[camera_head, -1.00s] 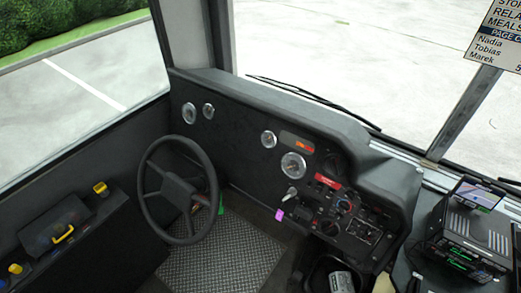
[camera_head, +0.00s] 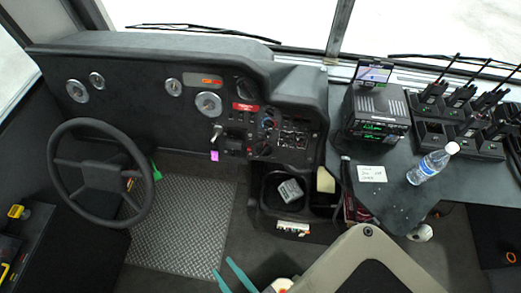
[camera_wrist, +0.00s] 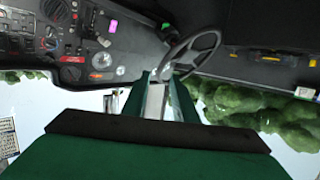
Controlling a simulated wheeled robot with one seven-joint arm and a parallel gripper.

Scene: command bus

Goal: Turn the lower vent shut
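The lower vent (camera_head: 264,149) is a small dark round outlet low on the dashboard, below the control knobs. Its louvre position is too small to tell. The upper vent (camera_head: 246,87), also dark and round, sits higher, left of the top of the controls. In the wrist view the dashboard is upside down, with what looks like the lower vent (camera_wrist: 55,10) at the upper left edge. My gripper (camera_head: 221,265) shows teal fingers at the bottom of the head view, in front of and well below the dashboard.
The steering wheel (camera_head: 101,174) stands left of the controls. An open bin (camera_head: 290,195) with a grey item lies under the lower vent. On the right, a ticket machine (camera_head: 376,115), a bottle (camera_head: 433,163) and radio chargers (camera_head: 471,140) fill the counter. The patterned floor (camera_head: 180,215) is clear.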

